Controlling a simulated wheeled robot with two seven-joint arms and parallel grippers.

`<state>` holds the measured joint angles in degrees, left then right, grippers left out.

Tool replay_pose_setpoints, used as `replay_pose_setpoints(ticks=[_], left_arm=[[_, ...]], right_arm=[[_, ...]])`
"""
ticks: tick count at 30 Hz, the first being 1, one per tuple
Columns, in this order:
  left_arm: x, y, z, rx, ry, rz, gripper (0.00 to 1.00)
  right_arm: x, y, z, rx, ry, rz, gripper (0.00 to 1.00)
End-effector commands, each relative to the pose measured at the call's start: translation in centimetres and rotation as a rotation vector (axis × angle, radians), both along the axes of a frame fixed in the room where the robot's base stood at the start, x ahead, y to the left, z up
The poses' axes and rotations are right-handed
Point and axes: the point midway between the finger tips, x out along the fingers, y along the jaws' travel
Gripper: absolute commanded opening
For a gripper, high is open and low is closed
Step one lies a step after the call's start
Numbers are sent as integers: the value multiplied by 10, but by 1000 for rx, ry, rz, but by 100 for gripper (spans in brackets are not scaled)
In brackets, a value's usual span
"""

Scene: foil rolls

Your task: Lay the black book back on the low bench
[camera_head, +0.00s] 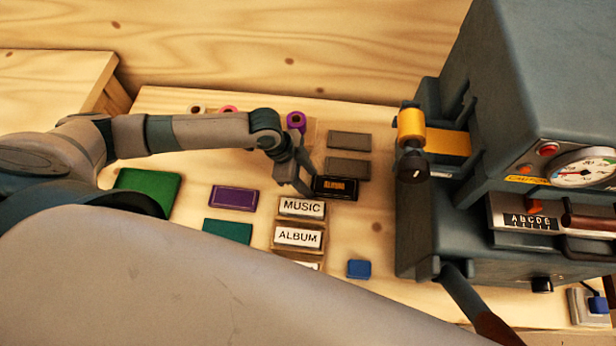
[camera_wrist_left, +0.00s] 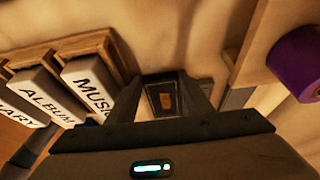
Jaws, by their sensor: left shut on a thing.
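The black book (camera_head: 337,188), small and flat with gold lettering, is right of the MUSIC block in the head view. My left gripper (camera_head: 311,184) reaches in from the left and is shut on the book's left end. In the left wrist view the book (camera_wrist_left: 165,100) shows dark with an orange-gold patch between the two fingers. I cannot tell whether its underside touches the wood. The pale wooden bench top (camera_head: 376,285) lies beneath it. My right gripper is out of view.
A MUSIC block (camera_head: 302,207) and an ALBUM block (camera_head: 297,238) stand close by. Two grey slabs (camera_head: 348,140) lie behind the book. A purple roll (camera_head: 296,121) is near the back. A large grey machine (camera_head: 540,80) blocks the right. A blue block (camera_head: 358,269) lies in front.

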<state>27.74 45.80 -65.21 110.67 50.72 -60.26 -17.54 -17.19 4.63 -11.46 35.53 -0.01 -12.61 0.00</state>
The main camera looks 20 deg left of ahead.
Motion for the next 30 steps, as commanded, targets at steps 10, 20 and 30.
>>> replay_pose_setpoints(ticks=[10,20,30], left_arm=[[0,0,-3,0,0,-1,19],[0,0,-3,1,0,-1,54],[-1,6,10,1,-1,-1,54]], right_arm=[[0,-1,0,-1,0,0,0],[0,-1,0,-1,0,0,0],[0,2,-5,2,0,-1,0]])
